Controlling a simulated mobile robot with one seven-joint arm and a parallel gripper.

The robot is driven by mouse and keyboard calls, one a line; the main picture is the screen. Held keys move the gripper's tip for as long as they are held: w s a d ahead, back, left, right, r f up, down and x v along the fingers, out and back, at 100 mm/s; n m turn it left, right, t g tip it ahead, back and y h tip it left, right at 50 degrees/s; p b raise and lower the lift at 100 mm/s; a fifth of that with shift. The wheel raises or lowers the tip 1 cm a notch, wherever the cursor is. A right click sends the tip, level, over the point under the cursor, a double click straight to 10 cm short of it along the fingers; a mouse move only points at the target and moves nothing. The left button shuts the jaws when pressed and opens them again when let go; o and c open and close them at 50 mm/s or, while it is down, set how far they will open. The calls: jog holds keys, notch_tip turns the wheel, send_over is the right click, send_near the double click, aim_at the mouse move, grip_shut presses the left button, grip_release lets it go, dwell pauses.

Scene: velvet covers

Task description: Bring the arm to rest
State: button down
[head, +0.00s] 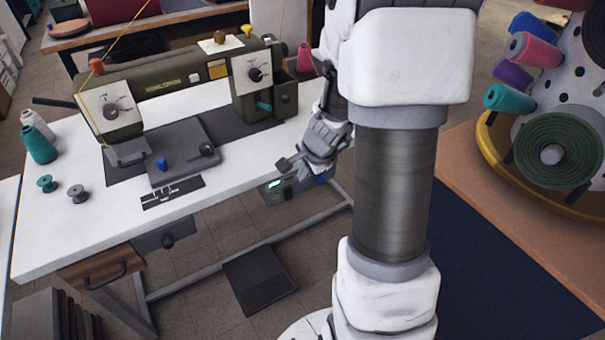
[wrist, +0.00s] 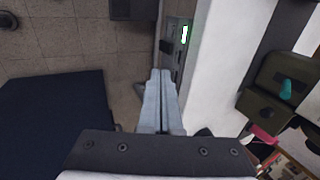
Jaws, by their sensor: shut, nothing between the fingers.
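My arm rises through the middle of the head view. My gripper (head: 284,163) hangs just left of it, by the right end of the white sewing table. In the wrist view its two grey fingers (wrist: 160,76) lie side by side, shut with nothing between them. They point toward the tiled floor and the control box under the table. Part of the wrist is hidden behind my own arm in the head view.
A sewing machine (head: 168,84) stands on the white table (head: 82,208), with thread spools (head: 39,144) at left. A control box (wrist: 176,45) hangs under the table. At right, a brown worktop (head: 500,212) carries a yellow tray (head: 484,150) with colored rolls. Floor shows between.

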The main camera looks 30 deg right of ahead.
dwell(0.4)
jog(key=s+a+r+n+y, duration=0.1)
jog(key=s+a+r+n, duration=0.1)
jog(key=a+r+n, duration=0.4)
jog(key=s+a+r+n+y, duration=0.1)
jog(key=s+a+r+n, duration=0.2)
jog(key=a+r, duration=0.3)
jog(key=s+a+r+n+h, duration=0.2)
jog(key=s+r+n, duration=0.6)
jog(key=s, duration=0.4)
notch_tip(320, 180, up, 13)
jog(key=p, duration=1.3)
jog(key=shift+s+d+r+n+t, duration=0.2)
jog(key=shift+s+n+t, duration=0.1)
jog(key=shift+s+t, duration=0.1)
